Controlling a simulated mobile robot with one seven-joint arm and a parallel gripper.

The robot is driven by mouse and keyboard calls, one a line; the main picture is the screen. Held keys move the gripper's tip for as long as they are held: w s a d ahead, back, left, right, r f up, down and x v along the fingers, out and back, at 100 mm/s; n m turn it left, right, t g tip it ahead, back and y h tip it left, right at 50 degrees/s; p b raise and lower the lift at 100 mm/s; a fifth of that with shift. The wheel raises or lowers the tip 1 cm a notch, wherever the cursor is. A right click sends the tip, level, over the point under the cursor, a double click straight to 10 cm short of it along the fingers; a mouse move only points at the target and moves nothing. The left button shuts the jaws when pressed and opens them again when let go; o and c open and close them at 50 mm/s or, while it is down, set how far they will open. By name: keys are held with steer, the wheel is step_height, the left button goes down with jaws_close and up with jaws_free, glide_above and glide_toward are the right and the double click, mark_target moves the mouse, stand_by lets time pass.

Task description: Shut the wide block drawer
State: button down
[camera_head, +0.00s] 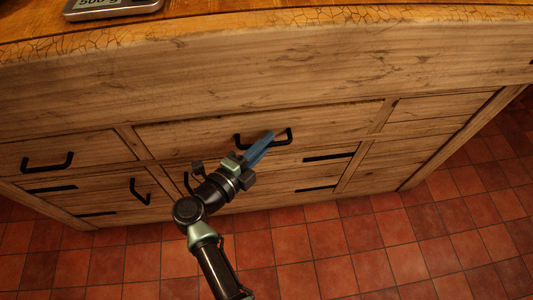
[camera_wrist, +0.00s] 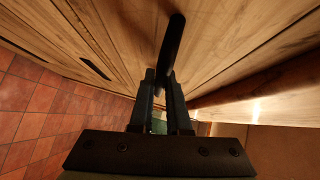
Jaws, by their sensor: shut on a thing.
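The wide block drawer (camera_head: 200,140) is the long wooden front at the top centre of the block in the head view. Its black bar handle (camera_head: 245,141) also shows in the wrist view (camera_wrist: 174,40). My gripper (camera_head: 268,140) has its blue-grey fingers at the middle of this handle. In the wrist view the fingers (camera_wrist: 163,80) are closed on the bar. The drawer front looks close to flush with the frame around it; I cannot tell whether a small gap remains. The drawer's inside is hidden.
The block's wooden top (camera_head: 300,22) overhangs the drawers. Another drawer with a black handle (camera_head: 47,162) is at the left, and more fronts with dark pulls (camera_head: 330,156) lie below. A grey object marked 500 g (camera_head: 110,6) rests on top. The red tiled floor (camera_head: 330,250) in front is clear.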

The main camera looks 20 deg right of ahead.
steer(key=shift+w+r, duration=0.1)
steer(key=shift+w, duration=0.4)
steer(key=c, duration=0.9)
jaws_free()
steer(key=shift+d, duration=0.15)
steer(key=p+v, duration=0.3)
steer(key=v, duration=1)
steer(key=shift+s, duration=0.1)
